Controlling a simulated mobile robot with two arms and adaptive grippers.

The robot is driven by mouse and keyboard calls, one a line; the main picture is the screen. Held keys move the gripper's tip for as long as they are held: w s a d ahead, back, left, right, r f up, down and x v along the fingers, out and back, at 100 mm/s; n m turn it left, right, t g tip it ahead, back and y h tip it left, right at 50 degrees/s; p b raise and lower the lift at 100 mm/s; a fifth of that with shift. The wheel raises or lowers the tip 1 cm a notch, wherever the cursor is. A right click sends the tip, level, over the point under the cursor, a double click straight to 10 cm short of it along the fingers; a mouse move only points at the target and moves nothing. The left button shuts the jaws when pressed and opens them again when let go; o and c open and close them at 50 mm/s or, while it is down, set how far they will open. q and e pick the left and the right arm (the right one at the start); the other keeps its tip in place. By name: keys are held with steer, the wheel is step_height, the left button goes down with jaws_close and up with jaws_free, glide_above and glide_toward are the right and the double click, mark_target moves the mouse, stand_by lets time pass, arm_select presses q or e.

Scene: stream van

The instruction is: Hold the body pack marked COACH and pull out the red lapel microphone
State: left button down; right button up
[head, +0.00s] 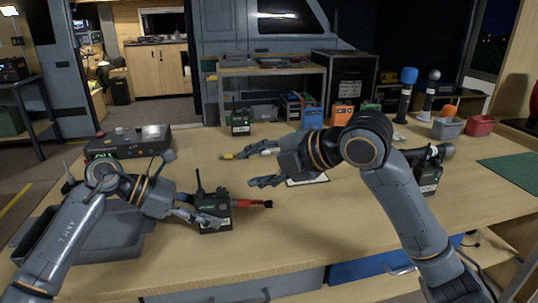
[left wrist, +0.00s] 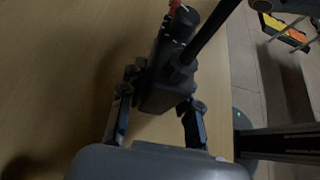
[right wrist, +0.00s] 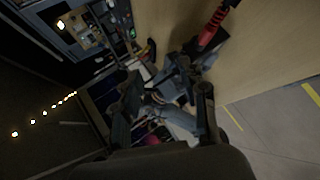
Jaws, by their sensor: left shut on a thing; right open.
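A black body pack (head: 214,212) with an antenna stands on the table at the front, left of the middle. Its small label is too small to read. My left gripper (head: 205,214) is shut on it; the left wrist view shows the dark pack (left wrist: 168,85) between the fingers. The red lapel microphone (head: 254,204) sticks out from the pack's right side, and its red part shows in the right wrist view (right wrist: 212,27). My right gripper (head: 243,169) is open and empty, above and behind the red microphone, not touching it.
Another pack (head: 240,123) stands behind, and one (head: 428,180) stands at the right. A grey tray (head: 130,238) and a control box (head: 128,142) are at the left. A white card (head: 308,181) lies below my right gripper. Front middle table is clear.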

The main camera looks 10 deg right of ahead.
mark_target(245, 200)
steer(key=w+f+m+g+h, duration=0.1)
steer(key=f+m+g, duration=0.1)
steer(key=f, duration=0.1)
steer(key=a+f+m+g+h, duration=0.1)
steer(key=f+m+g, duration=0.1)
steer(key=f+m, duration=0.1)
steer(key=w+a+f+m+g+h, duration=0.1)
steer(key=f+m+g+h, duration=0.1)
steer(key=f, duration=0.1)
steer(key=shift+w+m+g, duration=0.3)
stand_by(0.6)
jaws_close()
